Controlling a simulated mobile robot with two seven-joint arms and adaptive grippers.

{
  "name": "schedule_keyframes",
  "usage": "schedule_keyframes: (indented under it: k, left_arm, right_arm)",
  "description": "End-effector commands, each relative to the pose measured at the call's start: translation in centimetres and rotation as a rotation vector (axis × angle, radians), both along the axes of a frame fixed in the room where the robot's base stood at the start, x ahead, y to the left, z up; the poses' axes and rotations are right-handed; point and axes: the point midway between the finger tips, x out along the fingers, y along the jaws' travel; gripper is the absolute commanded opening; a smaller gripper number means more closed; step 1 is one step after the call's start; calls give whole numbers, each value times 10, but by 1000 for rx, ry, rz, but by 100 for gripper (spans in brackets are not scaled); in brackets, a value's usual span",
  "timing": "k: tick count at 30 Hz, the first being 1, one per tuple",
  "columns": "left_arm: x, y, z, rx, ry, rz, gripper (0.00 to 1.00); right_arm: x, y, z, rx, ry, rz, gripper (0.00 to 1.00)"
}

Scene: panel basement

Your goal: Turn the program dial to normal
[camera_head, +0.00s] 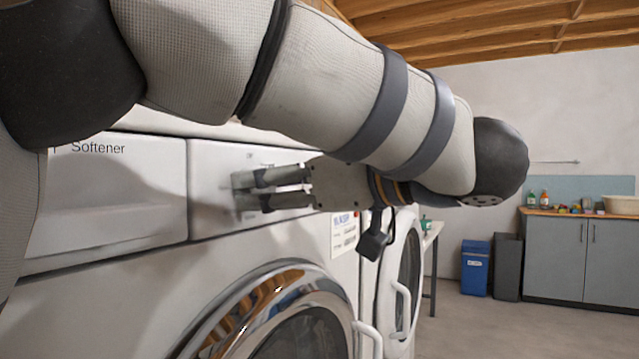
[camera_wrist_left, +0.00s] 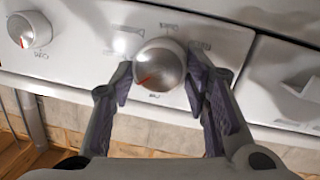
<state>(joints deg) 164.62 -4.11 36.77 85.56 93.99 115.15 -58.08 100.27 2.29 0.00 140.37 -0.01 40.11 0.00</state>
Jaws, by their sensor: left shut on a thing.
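The washer's control panel (camera_head: 215,165) is in front of me in the head view. In the left wrist view a round silver dial (camera_wrist_left: 160,63) sits on the white panel, with a red mark on its lower left in the picture. Small labels ring it, and I cannot read them surely. My left gripper (camera_head: 240,191) reaches the panel from the right in the head view. Its dark fingers are shut on the dial, one on each side. The fingers mostly hide the dial in the head view. My right gripper is not in view.
A second dial (camera_wrist_left: 30,29) is at the left of the wrist view. A Softener drawer (camera_head: 120,195) is left of the panel. Below are a chrome-ringed round door (camera_head: 265,305) and its white handle (camera_head: 368,335). A blue bin (camera_head: 475,268) and grey cabinet (camera_head: 575,260) stand far right.

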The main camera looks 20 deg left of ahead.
Motion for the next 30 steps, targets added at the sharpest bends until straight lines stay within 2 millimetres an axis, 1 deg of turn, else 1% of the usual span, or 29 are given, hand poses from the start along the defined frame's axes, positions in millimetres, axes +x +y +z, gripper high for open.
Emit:
schedule_keyframes:
  k: [9,10,11,12,13,20,23,26,30]
  left_arm:
    - [0,1,-1,-1,4,2,14]
    - [0,1,-1,-1,4,2,45]
    - [0,1,-1,-1,4,2,51]
    - [0,1,-1,-1,3,2,60]
    - [0,0,-1,-1,3,2,63]
    - [0,0,-1,0,1,1,63]
    - [0,0,4,-1,-2,1,63]
    - [0,0,23,-2,-5,1,63]
    - [0,0,59,-3,-4,2,63]
  right_arm:
    - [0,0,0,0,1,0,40]
    - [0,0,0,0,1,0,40]
    - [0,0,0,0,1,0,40]
    - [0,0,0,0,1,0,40]
    - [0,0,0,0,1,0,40]
    - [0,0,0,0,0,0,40]
    - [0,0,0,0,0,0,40]
    - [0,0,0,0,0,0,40]
    - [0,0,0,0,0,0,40]
